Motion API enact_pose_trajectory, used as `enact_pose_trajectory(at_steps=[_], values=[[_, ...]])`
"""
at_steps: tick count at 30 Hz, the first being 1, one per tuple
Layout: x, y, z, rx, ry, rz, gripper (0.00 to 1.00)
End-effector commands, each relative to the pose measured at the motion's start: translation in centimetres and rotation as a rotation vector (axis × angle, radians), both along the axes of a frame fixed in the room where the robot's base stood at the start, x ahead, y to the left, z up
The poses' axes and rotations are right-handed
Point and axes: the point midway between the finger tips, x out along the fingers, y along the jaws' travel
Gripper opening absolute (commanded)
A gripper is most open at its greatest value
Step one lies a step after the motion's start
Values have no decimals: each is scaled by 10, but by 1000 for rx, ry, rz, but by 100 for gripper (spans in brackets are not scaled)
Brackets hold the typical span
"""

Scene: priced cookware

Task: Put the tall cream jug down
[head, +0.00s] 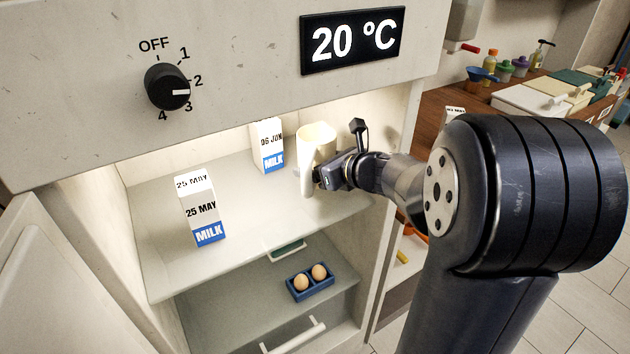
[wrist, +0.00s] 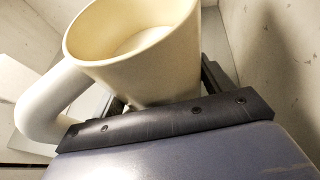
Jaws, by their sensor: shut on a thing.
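The tall cream jug (head: 318,147) is inside the open fridge, upright or nearly so, at the right of the upper shelf. It also fills the middle of the wrist view (wrist: 140,60), with its handle (wrist: 45,105) to the left and something pale inside. My gripper (head: 326,178) is shut on the jug from the right. In the wrist view the dark gripper parts lie across the jug's near side. I cannot tell whether the jug's base touches the shelf.
The upper shelf (head: 255,230) holds a milk carton (head: 268,146) behind and left of the jug, and another (head: 201,208) at the front left. Shelf between them is clear. An egg tray (head: 311,287) with two eggs sits below. The fridge's right wall is close to my arm.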

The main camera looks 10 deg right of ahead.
Motion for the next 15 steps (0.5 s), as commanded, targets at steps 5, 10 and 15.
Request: enact_pose_trajectory(at_steps=[5,10,15], values=[[0,0,-30,4,2,-1,36],[0,0,-38,2,-1,0,36],[0,0,-38,1,-2,0,36]])
